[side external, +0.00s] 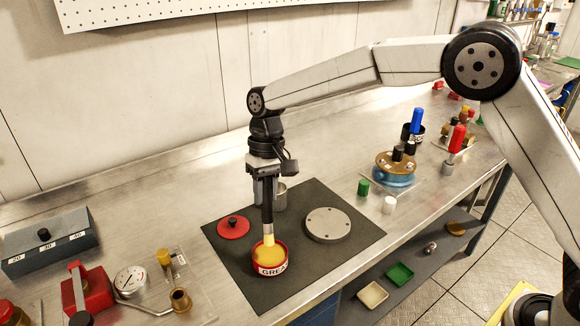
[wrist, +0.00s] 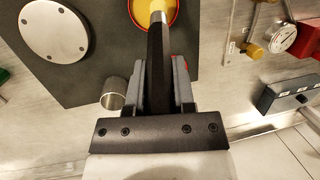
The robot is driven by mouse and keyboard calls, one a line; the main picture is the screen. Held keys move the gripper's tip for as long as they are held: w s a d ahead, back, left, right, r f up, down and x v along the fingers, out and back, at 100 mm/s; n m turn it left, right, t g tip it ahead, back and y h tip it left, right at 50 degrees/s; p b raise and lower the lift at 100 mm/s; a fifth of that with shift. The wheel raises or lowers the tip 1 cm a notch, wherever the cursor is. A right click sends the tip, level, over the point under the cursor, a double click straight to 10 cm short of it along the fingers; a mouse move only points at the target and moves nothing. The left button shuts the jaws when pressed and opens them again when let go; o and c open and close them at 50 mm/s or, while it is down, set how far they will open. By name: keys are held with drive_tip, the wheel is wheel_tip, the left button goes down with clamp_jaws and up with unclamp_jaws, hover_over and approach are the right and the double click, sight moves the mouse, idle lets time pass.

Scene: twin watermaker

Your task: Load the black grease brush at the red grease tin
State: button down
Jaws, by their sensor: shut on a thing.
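My gripper (side external: 266,190) points straight down over the dark mat and is shut on the black handle of the grease brush (side external: 267,214). The brush hangs upright, its pale yellow lower end inside the red grease tin (side external: 270,272). The tin is open, has a white label and holds yellow grease. In the wrist view, the brush (wrist: 156,55) runs between the fingers (wrist: 157,85) toward the tin (wrist: 174,8), which is cut by the top edge. I cannot tell how deep the tip sits in the grease.
A red lid (side external: 233,227), a grey round plate (side external: 328,224) and a metal cup (side external: 279,197) are on the dark mat (side external: 225,256) around the tin. A brass-topped blue part (side external: 396,168) stands to the right. A red tool and gauge (side external: 130,281) lie at left.

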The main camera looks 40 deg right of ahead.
drive_tip(key=shift+r, duration=1.6)
drive_tip(key=s+d+f, duration=0.2)
drive_tip(key=d, duration=0.7)
drive_tip(key=s+d+f, duration=0.3)
drive_tip(key=d, duration=0.7)
drive_tip(key=shift+s+d+f, duration=0.2)
drive_tip(key=shift+d, duration=0.1)
